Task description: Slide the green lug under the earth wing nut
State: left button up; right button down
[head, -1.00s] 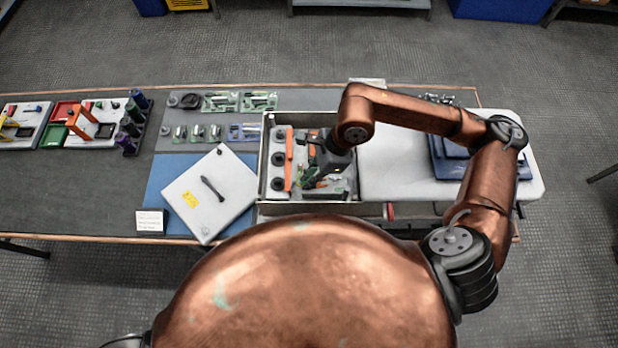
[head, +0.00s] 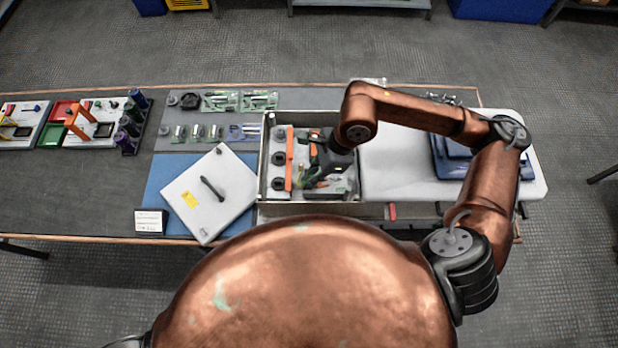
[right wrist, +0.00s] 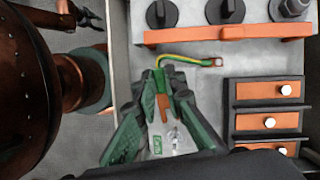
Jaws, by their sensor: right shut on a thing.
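My right gripper (right wrist: 163,88) is inside the open grey box (head: 265,165). Its fingers are shut on the green lug (right wrist: 160,78), a green sleeve with a forked copper end (right wrist: 164,106) that points toward the bottom of the right wrist view. A yellow-green wire (right wrist: 185,59) runs from the lug to a red-orange end piece on the box floor. A small shiny metal part (right wrist: 173,138), perhaps the earth wing nut, shows just beyond the fork, apart from it in the picture. Its shape is unclear.
An orange bar (head: 289,159) with black round parts lies along the box's left side. Orange terminals (right wrist: 265,121) with white bolts and dark dividers stand near the gripper. A white lid (head: 230,180) with a black handle lies left of the box. The white surface right of it is partly clear.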

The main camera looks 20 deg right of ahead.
aim_at(321, 183)
jog(key=shift+s+d+f+b, duration=0.2)
jog(key=shift+d+b, duration=0.15)
jog(key=shift+d, duration=0.7)
jog(key=shift+s+d+f+b, duration=0.15)
jog(key=shift+d+b, duration=0.15)
jog(key=shift+d, duration=0.75)
jog(key=shift+w, duration=0.1)
jog(key=c, duration=2.1)
grip_release()
jog(key=shift+d+r, duration=0.1)
jog(key=shift+o, duration=0.8)
jog(key=shift+w+a+r, duration=0.1)
jog(key=shift+a, duration=0.15)
jog(key=v, duration=1.2)
